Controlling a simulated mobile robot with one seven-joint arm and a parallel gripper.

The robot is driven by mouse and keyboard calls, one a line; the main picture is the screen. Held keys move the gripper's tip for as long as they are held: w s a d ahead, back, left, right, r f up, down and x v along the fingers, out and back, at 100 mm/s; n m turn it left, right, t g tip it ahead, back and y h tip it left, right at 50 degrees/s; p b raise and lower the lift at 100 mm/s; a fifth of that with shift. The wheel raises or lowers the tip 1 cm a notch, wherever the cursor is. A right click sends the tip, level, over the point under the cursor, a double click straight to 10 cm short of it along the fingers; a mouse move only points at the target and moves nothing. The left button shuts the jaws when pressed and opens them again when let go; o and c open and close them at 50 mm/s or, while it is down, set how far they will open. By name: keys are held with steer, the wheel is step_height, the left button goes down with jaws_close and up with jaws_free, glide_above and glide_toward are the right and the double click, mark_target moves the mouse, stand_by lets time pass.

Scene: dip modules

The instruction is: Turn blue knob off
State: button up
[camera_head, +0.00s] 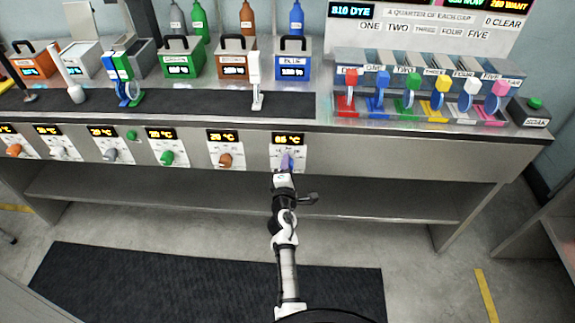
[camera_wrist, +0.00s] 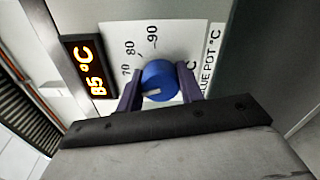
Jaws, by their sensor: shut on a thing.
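The blue knob (camera_wrist: 159,79) sits on a white dial plate in the wrist view, with the numbers 70, 80 and 90 around it. A display (camera_wrist: 88,67) beside it reads 85 °C. The plate carries the words "BLUE POT °C", partly covered. My gripper (camera_wrist: 160,85) has its two purple fingers on either side of the knob, shut on it. In the head view my gripper (camera_head: 286,162) reaches the rightmost knob panel on the bench front, below its 85 °C display (camera_head: 289,139). The knob is hidden there by my fingers.
Other knobs, including a brown one (camera_head: 225,160) and a green one (camera_head: 167,158), line the bench front to the left. The blue pot (camera_head: 292,62) stands on the bench above. Coloured levers (camera_head: 412,82) stand at the right. An open shelf (camera_head: 340,200) lies below.

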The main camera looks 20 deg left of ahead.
steer(key=n+p, duration=0.1)
steer(key=n, duration=0.5)
steer(key=shift+r, duration=0.2)
steer(key=n+p, duration=0.1)
steer(key=n, duration=0.5)
steer(key=shift+n+p, duration=0.3)
steer(key=shift+p, duration=0.05)
steer(key=o, duration=1)
steer(key=shift+f, duration=0.1)
steer(key=shift+f, duration=0.1)
